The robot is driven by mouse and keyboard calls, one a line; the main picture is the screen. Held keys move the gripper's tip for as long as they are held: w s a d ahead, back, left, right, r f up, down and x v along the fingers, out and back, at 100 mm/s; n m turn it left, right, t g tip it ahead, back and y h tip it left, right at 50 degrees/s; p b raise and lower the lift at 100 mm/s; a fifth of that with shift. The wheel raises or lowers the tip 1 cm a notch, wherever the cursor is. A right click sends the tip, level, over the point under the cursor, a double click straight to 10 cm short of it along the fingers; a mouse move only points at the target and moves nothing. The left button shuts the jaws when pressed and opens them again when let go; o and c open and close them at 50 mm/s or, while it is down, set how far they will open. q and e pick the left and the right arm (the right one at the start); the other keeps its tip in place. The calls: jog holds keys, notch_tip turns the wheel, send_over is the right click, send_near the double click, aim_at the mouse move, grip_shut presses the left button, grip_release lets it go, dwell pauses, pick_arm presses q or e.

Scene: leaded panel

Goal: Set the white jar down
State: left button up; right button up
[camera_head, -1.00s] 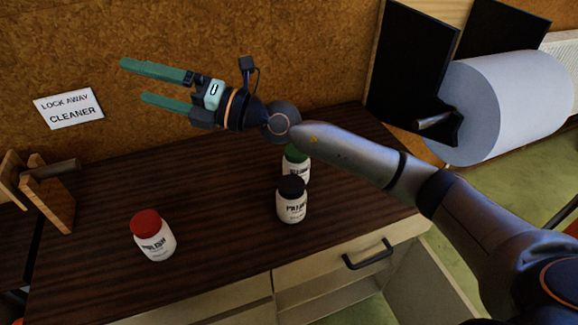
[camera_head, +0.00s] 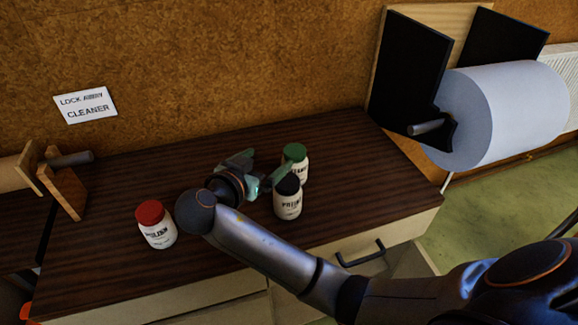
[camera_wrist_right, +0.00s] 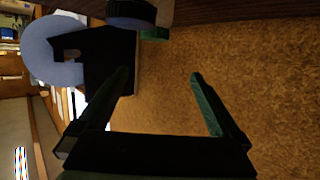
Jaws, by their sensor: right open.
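Three white jars stand upright on the dark wooden counter (camera_head: 130,205). One is the red-lidded jar (camera_head: 157,230) at the left, one the black-lidded jar (camera_head: 288,203) right of centre, one the green-lidded jar (camera_head: 298,170) just behind it. My right gripper (camera_head: 270,162) is open and low over the counter, left of the black- and green-lidded jars. One finger overlaps them in the head view; I cannot tell if it touches. In the right wrist view the gripper (camera_wrist_right: 159,74) has nothing between its fingers. A dark lid (camera_wrist_right: 130,22) and a green lid (camera_wrist_right: 155,34) show at the top edge.
A cork wall (camera_head: 230,70) with a cleaner sign (camera_head: 86,105) stands behind. A large blue paper roll (camera_head: 515,110) on a black holder is at the right. A wooden bracket (camera_head: 68,190) is at the left. A drawer handle (camera_head: 360,254) juts from the front.

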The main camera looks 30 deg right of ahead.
jog(key=f, duration=0.2)
send_near(294, 151)
jog(key=w+d, duration=0.1)
jog(key=d, duration=0.1)
jog(key=shift+g, duration=0.3)
jog(key=shift+a+f+x, duration=0.15)
jog(key=shift+x, duration=1.35)
jog(key=shift+a+f+x, duration=0.1)
jog(key=shift+f+x, duration=0.05)
jog(key=shift+x, duration=1.4)
jog(key=shift+w, duration=0.15)
grip_shut()
